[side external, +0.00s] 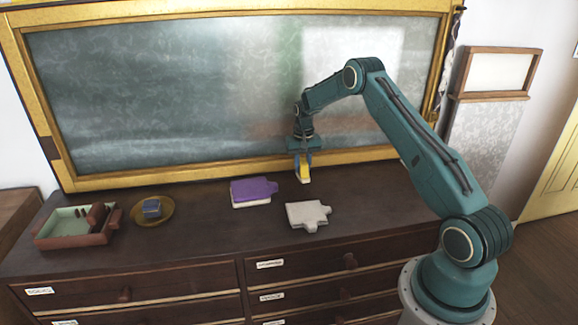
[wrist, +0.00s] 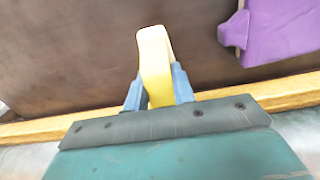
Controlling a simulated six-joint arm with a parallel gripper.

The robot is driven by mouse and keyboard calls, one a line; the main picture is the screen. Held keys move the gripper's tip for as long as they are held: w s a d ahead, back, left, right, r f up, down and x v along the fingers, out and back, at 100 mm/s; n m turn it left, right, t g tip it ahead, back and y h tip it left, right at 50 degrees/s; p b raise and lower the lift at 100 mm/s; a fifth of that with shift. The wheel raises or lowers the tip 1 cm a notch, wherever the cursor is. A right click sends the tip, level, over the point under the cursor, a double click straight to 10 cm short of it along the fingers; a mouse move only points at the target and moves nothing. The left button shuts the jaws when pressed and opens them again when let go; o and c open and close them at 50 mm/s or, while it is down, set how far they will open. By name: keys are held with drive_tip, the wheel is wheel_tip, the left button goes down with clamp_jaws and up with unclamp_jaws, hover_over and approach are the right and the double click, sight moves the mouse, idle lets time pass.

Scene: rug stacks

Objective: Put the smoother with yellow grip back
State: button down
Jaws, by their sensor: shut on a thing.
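The smoother with yellow grip (side external: 304,171) is held by my gripper (side external: 302,160) above the back of the dresser top, in front of the gold frame. In the wrist view the yellow grip (wrist: 155,62) stands between the two blue-grey fingers of my gripper (wrist: 158,88), which are shut on it. Any other part of the smoother is hard to make out.
A purple puzzle-shaped piece (side external: 254,189) lies on a pale one on the dresser top (side external: 200,235). A whitish puzzle-shaped piece (side external: 308,214) lies to its right. A reddish tray (side external: 75,240) and a gold dish (side external: 166,218) with a blue block (side external: 151,208) stand at left. The gold-framed mirror-like panel (side external: 180,172) rises behind.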

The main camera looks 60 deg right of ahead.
sight(303, 175)
drive_tip(key=shift+f, duration=0.2)
drive_tip(key=shift+f, duration=2.05)
drive_tip(key=shift+f, duration=0.1)
drive_tip(key=c, duration=1.2)
unclamp_jaws()
drive_tip(key=shift+o, duration=0.2)
wheel_tip(303, 175, up, 12)
drive_tip(key=shift+f, duration=0.25)
drive_tip(key=shift+r, duration=0.35)
